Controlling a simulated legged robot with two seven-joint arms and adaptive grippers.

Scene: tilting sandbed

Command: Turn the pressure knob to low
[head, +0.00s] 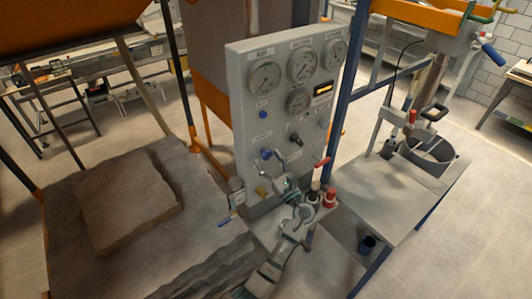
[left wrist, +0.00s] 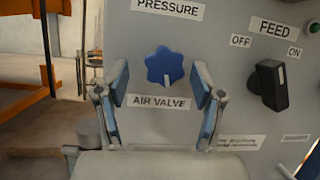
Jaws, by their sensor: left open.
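The grey control panel (head: 290,105) stands in the middle of the head view. In the left wrist view a blue lobed knob (left wrist: 165,67) with a white mark pointing down sits between a PRESSURE label (left wrist: 168,8) above and an AIR VALVE label (left wrist: 159,103) below. I cannot tell which label names it. A second blue knob (head: 263,114) shows higher on the panel in the head view. My left gripper (head: 283,170) is open and empty at the panel's lower part. Its fingers (left wrist: 161,82) appear on either side of the lobed knob; contact is not visible. My right gripper is not in view.
A black FEED switch (left wrist: 270,85) with OFF and ON labels is right of the knob. Several gauges (head: 303,67) top the panel. Red-topped items (head: 329,197) stand beside my gripper. A sandbed (head: 130,200) lies left and a grey table (head: 380,195) right.

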